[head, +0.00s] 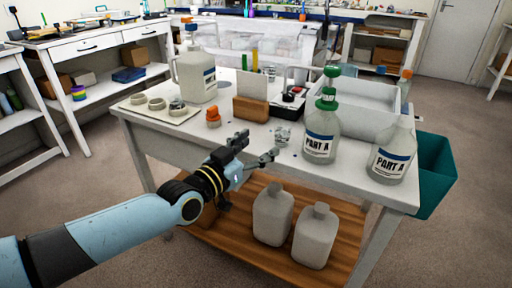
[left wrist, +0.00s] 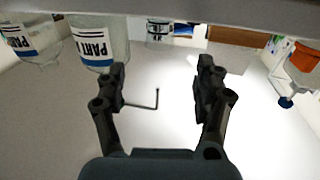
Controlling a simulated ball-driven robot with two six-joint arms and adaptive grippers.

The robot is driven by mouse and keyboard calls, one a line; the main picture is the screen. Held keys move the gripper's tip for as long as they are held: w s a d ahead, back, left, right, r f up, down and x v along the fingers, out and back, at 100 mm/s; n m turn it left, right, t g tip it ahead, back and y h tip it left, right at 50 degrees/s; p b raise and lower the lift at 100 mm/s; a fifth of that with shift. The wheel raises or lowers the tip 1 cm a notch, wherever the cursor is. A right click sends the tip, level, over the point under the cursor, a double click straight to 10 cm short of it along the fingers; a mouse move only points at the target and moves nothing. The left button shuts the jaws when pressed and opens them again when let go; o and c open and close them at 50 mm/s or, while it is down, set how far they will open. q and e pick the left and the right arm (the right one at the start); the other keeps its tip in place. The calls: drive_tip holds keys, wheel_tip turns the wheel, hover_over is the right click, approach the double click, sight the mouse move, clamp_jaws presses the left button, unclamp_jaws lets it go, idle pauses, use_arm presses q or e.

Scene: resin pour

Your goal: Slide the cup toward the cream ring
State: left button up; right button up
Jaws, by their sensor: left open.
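A small clear, greyish object that looks like the cup (head: 283,136) stands on the white table in the head view, just beyond my left gripper (head: 261,144). The gripper is open and appears empty; its two dark fingers (left wrist: 162,67) are spread apart in the left wrist view. A small clear vessel with a dark band (left wrist: 158,28) shows ahead between the fingers; I cannot tell whether it is the same cup. Cream rings (head: 156,103) sit on a pale tray (head: 170,119) at the table's left end. My right gripper is not in view.
An orange-capped item (head: 213,117), a brown block (head: 251,109) and a large jug (head: 195,75) stand left and behind. A thin L-shaped key (left wrist: 150,102) lies between the fingers' lines in the wrist view.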

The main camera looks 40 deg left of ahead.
sight(278, 133)
use_arm(q)
drive_tip(key=w+b, duration=0.1)
drive_tip(key=w, duration=0.3)
drive_tip(key=w+b, duration=0.2)
drive_tip(key=w, duration=0.3)
drive_tip(key=shift+w+a+f, duration=0.1)
drive_tip(key=shift+a+f, duration=0.05)
drive_tip(key=shift+w+b, duration=0.45)
drive_tip(key=shift+w, duration=0.35)
drive_tip(key=c, duration=1.3)
drive_tip(key=shift+o, duration=0.2)
drive_tip(key=shift+a, duration=0.15)
